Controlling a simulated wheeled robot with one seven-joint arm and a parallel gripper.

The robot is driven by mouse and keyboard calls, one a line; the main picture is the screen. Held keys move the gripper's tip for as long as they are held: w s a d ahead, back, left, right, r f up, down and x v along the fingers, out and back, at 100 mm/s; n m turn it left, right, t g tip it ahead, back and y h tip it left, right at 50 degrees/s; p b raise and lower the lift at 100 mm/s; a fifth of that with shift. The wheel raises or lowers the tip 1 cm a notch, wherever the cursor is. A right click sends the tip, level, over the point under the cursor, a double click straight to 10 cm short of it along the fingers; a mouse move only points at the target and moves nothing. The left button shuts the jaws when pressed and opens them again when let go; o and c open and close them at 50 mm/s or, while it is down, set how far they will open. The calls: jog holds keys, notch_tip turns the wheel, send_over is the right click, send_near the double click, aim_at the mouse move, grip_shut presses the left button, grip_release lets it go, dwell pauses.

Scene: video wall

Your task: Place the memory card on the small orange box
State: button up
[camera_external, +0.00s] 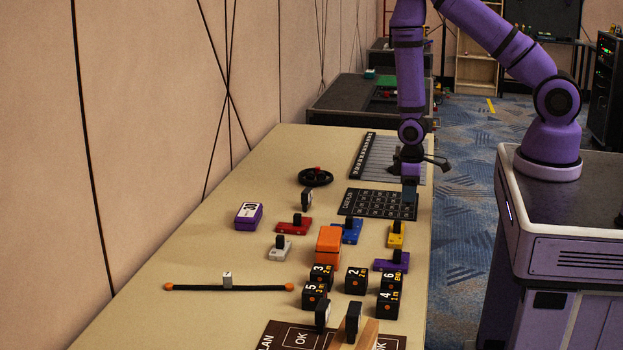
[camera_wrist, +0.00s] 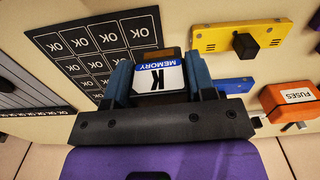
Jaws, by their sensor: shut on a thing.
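The memory card (camera_wrist: 158,77), with a white label marked "K" and a blue "MEMORY" band, is between the blue fingers of my gripper (camera_wrist: 160,88) in the wrist view. In the external view my gripper (camera_external: 410,188) points down over the right side of the dark grid board, and the card cannot be made out there. The small orange box (camera_external: 328,245) stands mid-table, nearer the camera and left of my gripper. In the wrist view the orange box (camera_wrist: 292,98), labelled "FUSES", is at the right edge, apart from my gripper. Its top looks clear.
The grid board (camera_external: 362,203) with "OK" cells lies under my gripper. Blue (camera_external: 347,232), yellow (camera_external: 397,236), red (camera_external: 293,227) and purple (camera_external: 392,262) knobbed blocks surround the orange box. Several black numbered cubes (camera_external: 356,281) stand nearer the camera. A purple box (camera_external: 248,216) is at left.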

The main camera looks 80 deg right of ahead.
jog(key=w+a+r+n, duration=0.15)
jog(key=a+r, duration=0.25)
jog(key=a, duration=0.8)
jog(key=w+a+r+n, duration=0.1)
jog(key=a+r+n, duration=0.15)
jog(key=a, duration=0.95)
send_over(329, 235)
jog(key=shift+f, duration=2.1)
jog(key=o, duration=0.5)
jog(key=shift+f, duration=0.15)
jog(key=o, duration=0.4)
notch_tip(329, 235, up, 12)
